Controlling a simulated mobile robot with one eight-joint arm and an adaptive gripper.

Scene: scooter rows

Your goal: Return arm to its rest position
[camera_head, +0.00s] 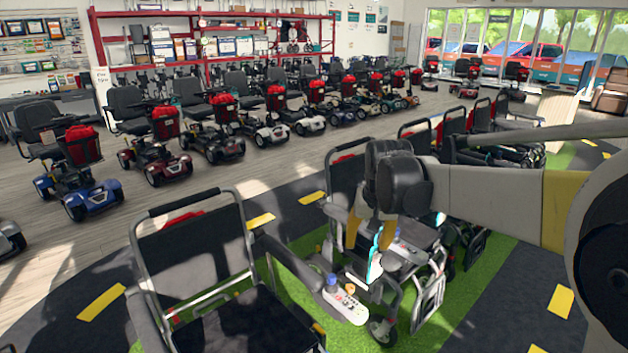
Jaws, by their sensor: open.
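My arm (490,198) reaches in from the right edge, bent at a dark joint (392,178) near the middle of the view. My gripper (368,242) hangs from that joint with its yellowish fingers pointing down. It is open, and I see nothing held in it. It shows over a folding power chair (345,180) and close to a joystick control panel (345,302) on the armrest of the nearest chair. I cannot tell whether it touches either. A thin cyan-edged piece (375,258) shows by the fingers; what it belongs to is unclear.
The nearest power chair (195,265) fills the lower left foreground. More chairs stand behind my arm on green turf (480,268). Rows of scooters (85,170) line the wooden floor before red shelving (215,17). Dark lane (75,285) with yellow dashes is clear.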

